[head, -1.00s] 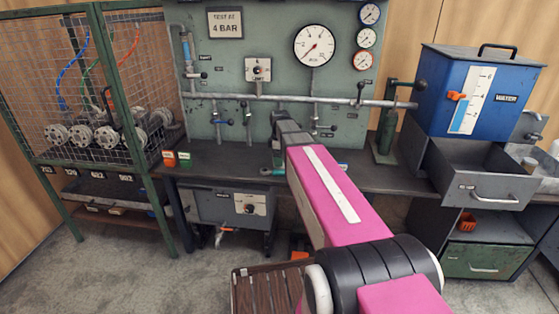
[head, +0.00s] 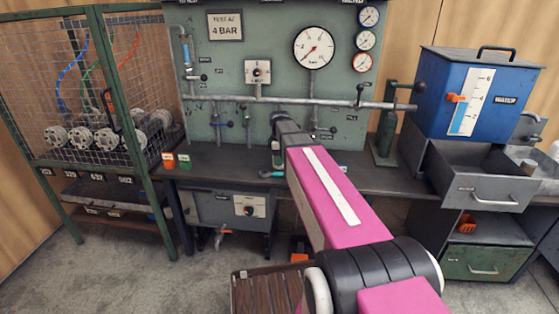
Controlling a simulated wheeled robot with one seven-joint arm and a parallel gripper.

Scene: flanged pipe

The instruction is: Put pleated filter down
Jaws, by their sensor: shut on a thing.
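My arm reaches over the dark workbench (head: 225,160), its far end near the middle of the green panel. My gripper (head: 277,157) shows only as a small dark part left of the arm's end, low over the bench top. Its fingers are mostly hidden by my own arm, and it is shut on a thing. The pleated filter cannot be made out clearly; it is mostly or wholly hidden at the gripper. I cannot tell whether it touches the bench.
A teal-handled item (head: 271,174) lies near the gripper. Orange (head: 168,160) and green (head: 184,161) pots stand at the bench's left. A mesh cage (head: 75,80) is at left. A blue water tank (head: 480,92) and open drawer (head: 478,183) are at right. A pipe (head: 240,97) crosses the panel.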

